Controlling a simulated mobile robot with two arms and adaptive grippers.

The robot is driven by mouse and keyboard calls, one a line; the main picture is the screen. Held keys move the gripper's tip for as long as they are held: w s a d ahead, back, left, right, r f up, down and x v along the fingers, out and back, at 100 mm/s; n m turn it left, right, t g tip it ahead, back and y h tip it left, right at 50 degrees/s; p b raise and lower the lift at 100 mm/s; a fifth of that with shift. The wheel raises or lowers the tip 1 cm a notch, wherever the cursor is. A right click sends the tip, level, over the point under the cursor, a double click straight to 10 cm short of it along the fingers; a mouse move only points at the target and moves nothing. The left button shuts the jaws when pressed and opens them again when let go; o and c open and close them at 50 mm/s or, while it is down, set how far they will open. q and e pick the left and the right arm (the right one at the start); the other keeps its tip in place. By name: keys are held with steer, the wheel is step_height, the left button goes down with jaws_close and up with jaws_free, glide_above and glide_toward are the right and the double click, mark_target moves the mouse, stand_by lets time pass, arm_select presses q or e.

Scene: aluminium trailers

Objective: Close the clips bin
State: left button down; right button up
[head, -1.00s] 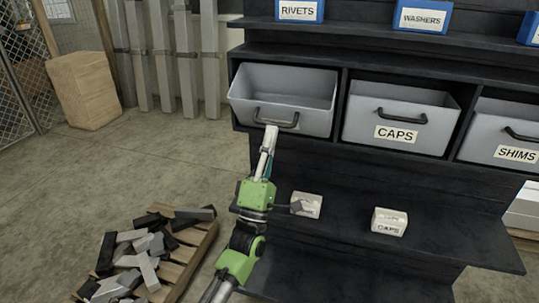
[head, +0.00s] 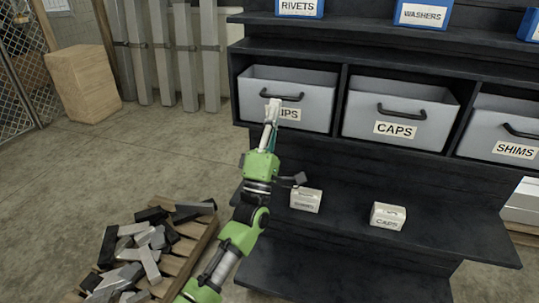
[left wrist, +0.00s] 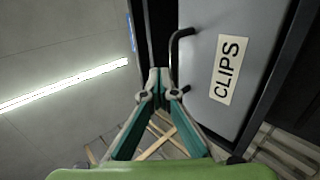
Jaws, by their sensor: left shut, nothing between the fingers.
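The clips bin (head: 315,113) is a grey bin in the left compartment of the dark shelf. Its front looks about level with the caps bin beside it. The CLIPS label shows in full there. My right gripper is out of view.
The caps bin (head: 405,115) and shims bin (head: 500,128) sit to the right. Two small boxes stand on the lower shelf, one a caps box (head: 388,216). A pallet (head: 190,248) of metal pieces is on the floor at lower left. Blue bins line the upper shelf.

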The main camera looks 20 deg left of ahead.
arm_select(q)
steer(key=shift+w+r, duration=0.4)
steer(key=shift+w, duration=0.15)
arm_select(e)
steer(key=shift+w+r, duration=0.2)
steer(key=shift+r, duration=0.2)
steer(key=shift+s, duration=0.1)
